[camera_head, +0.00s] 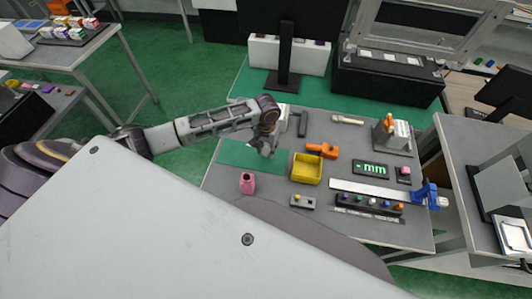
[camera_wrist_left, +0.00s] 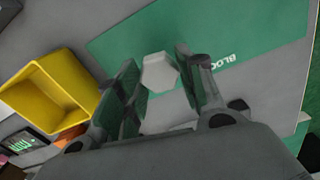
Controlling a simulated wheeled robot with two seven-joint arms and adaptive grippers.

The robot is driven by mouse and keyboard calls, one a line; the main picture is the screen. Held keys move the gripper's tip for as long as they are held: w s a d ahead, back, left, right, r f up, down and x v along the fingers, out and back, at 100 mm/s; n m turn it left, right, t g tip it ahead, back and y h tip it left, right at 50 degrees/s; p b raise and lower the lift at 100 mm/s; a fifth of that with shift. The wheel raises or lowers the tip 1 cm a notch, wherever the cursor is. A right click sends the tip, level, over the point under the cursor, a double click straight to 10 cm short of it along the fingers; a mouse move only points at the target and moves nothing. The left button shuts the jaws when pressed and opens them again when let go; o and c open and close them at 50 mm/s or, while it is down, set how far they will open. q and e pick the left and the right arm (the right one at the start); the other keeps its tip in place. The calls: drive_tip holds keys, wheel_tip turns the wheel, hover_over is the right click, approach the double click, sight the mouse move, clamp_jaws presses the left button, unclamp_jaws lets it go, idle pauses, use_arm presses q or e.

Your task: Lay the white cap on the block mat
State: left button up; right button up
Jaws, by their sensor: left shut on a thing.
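My left gripper (camera_head: 266,148) is over the right part of the green block mat (camera_head: 233,156) in the head view. The left wrist view shows its fingers closed around a small white cap (camera_wrist_left: 158,74), which looks six-sided. In that view the green mat (camera_wrist_left: 225,30), with part of its "BLOC" lettering, lies behind and below the held cap. I cannot tell whether the cap touches the mat. The cap is not clear in the head view, as the gripper hides it. My right gripper is not in view.
A yellow bin (camera_head: 307,170) stands just right of the mat, with an orange tool (camera_head: 323,150) behind it. A pink vase (camera_head: 247,183) stands at the mat's front edge. A grey box with knobs (camera_head: 302,202) lies in front of the bin. The mat's left part is clear.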

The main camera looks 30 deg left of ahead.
sight(266, 151)
use_arm(q)
drive_tip(key=shift+f, duration=0.2)
drive_tip(key=shift+f, duration=1.9)
drive_tip(key=o, duration=1.1)
drive_tip(key=shift+f, duration=0.1)
wheel_tip(266, 151, up, 12)
drive_tip(key=shift+r, duration=0.15)
